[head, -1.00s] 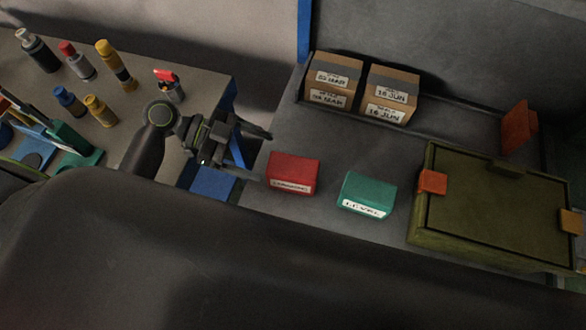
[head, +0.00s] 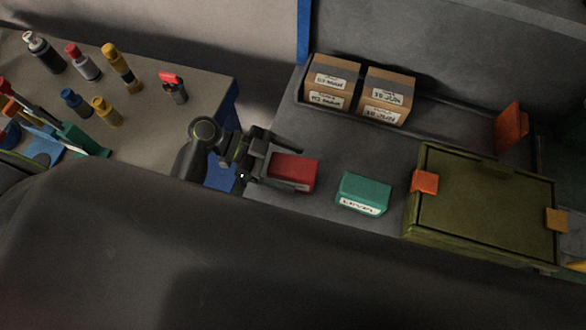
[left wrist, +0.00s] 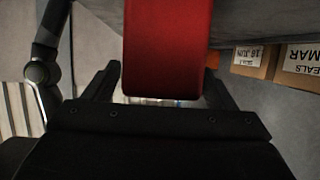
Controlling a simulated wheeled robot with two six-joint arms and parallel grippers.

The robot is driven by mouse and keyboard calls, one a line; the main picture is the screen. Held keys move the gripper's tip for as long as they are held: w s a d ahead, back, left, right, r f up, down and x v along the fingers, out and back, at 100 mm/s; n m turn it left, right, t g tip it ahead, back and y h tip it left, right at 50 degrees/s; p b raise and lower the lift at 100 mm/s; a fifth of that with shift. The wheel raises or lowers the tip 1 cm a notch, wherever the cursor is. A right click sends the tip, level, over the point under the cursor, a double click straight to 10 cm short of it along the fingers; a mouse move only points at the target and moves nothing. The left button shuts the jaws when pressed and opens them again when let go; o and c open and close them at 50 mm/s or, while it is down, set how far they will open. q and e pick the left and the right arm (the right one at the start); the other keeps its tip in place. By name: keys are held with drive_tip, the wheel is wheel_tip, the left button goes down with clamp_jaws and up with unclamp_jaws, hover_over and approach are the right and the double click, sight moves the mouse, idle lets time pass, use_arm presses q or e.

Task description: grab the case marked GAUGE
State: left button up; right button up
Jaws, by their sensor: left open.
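A red case (head: 295,171) with a white label lies on the grey bench; I cannot read the label now. It also shows in the left wrist view (left wrist: 167,45), between the two fingers. My left gripper (head: 283,164) is open at the case's left end, with its fingers on either side of it; I cannot tell if they touch it. A green case (head: 363,191), whose label seems to read LEVEL, lies to the right. I see no label that clearly reads GAUGE. My right gripper is not in view.
Labelled cardboard boxes (head: 387,94) stand in a tray at the back. An olive box (head: 485,205) with orange latches stands to the right. Several bottles and a red-topped tool stand on the left table (head: 190,70). A gap separates the two cases.

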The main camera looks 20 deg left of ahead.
use_arm(q)
drive_tip(key=c, duration=1.3)
